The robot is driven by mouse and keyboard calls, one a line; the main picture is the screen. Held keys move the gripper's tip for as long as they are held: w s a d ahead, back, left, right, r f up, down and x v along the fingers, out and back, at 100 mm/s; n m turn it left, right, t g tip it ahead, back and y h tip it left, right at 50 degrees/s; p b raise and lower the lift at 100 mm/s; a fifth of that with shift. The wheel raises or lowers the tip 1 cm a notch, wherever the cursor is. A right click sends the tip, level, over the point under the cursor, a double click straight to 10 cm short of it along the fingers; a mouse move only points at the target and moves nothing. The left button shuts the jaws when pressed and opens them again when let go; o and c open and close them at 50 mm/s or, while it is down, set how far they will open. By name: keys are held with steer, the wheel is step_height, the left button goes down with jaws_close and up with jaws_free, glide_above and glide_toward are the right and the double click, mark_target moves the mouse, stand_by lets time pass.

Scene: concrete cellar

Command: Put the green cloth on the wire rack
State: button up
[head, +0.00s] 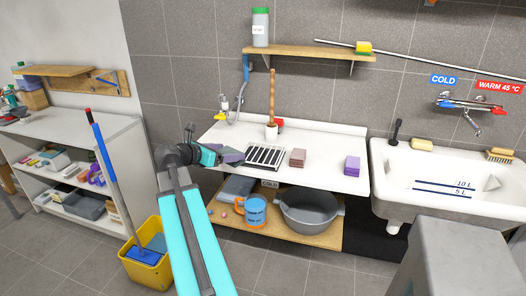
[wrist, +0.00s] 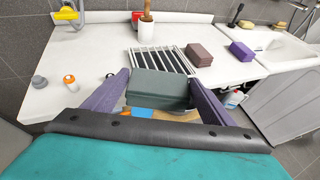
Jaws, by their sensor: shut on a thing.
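My gripper (wrist: 158,80) is shut on the green cloth (wrist: 160,88), a dark green folded block between the two purple fingers in the wrist view. In the head view my gripper (head: 232,155) is over the left part of the white worktop, just left of the wire rack (head: 265,157); I cannot clearly make out the cloth there. In the wrist view the wire rack (wrist: 155,60) lies just beyond the cloth, its bars bare where they show. The cloth hides part of the rack's near edge.
A brown folded cloth (head: 297,157) and a purple one (head: 352,165) lie right of the rack. The sink (head: 440,180) is at the right. A small orange-and-white bottle (wrist: 70,82) and a grey knob-like item (wrist: 39,82) are at the left.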

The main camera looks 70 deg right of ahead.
steer(key=shift+s+d+r, duration=0.15)
steer(key=shift+s+d, duration=0.2)
steer(key=shift+s, duration=0.2)
steer(key=shift+s+d+r, duration=0.1)
steer(key=shift+s+d, duration=0.2)
steer(key=shift+s, duration=0.25)
steer(key=p, duration=0.3)
glide_above(259, 154)
steer(key=shift+s+a+f, duration=0.1)
steer(key=shift+f, duration=0.65)
steer(key=shift+f, duration=0.1)
steer(key=shift+f+p, duration=0.4)
steer(key=shift+f, duration=1.3)
steer(key=shift+f, duration=0.15)
